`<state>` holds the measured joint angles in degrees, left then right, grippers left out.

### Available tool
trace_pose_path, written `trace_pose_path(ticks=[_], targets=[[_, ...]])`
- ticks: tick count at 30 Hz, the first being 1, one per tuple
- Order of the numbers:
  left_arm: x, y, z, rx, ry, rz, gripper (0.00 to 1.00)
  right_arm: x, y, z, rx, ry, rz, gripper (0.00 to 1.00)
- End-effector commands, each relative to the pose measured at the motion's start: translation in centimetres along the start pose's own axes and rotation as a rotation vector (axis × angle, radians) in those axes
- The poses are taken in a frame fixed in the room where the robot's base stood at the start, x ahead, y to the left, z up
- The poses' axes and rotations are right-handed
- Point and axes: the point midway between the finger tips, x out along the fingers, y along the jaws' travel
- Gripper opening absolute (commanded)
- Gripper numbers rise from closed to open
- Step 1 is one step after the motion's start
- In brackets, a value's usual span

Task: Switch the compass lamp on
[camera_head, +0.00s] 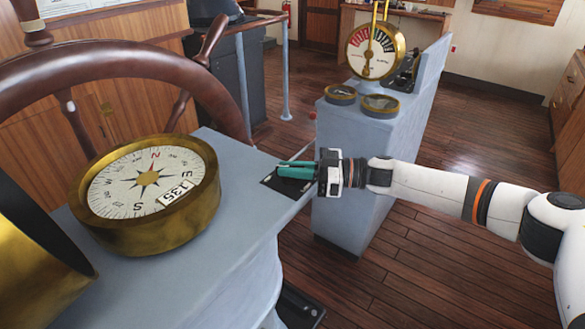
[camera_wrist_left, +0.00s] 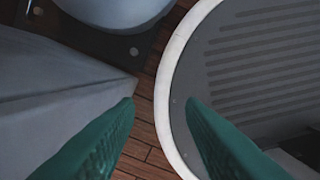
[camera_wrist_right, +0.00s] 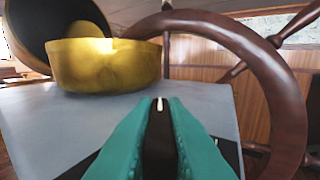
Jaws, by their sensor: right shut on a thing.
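The brass compass (camera_head: 148,192) with a white dial sits on the grey console (camera_head: 235,170); its brass side also shows in the right wrist view (camera_wrist_right: 105,68). A dark switch plate (camera_head: 272,184) lies at the console's right edge. My right gripper (camera_head: 283,169) is over this plate, right of the compass. In the right wrist view its green fingers (camera_wrist_right: 160,105) are shut on a small pale-tipped switch lever (camera_wrist_right: 159,104). The fingers hide most of the lever.
A wooden steering wheel (camera_head: 100,65) stands behind the compass. An open brass cover (camera_head: 35,255) is at the left front. A second grey console (camera_head: 375,150) with a brass telegraph dial (camera_head: 376,50) stands behind my right arm. Wooden floor (camera_head: 430,260) is clear at the right.

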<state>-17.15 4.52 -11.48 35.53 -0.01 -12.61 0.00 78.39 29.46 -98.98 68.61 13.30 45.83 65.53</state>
Motion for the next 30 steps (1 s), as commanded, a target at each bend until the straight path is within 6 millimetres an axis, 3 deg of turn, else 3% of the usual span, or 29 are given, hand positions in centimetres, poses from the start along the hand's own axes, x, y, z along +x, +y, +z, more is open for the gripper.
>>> trace_pose_path(ticks=[8,18,30], targets=[[-2.2,0.1,0.2,0.000,0.000,0.000,0.36,-0.1,0.1,0.4,0.005,-0.001,-0.091,0.00],[-5.9,0.1,0.6,0.000,0.000,0.001,0.36,0.0,0.4,0.3,0.011,-0.003,-0.370,0.00],[-6.5,0.2,0.6,0.000,0.000,0.001,0.36,0.3,0.6,-0.1,0.012,-0.006,-0.739,0.00]])
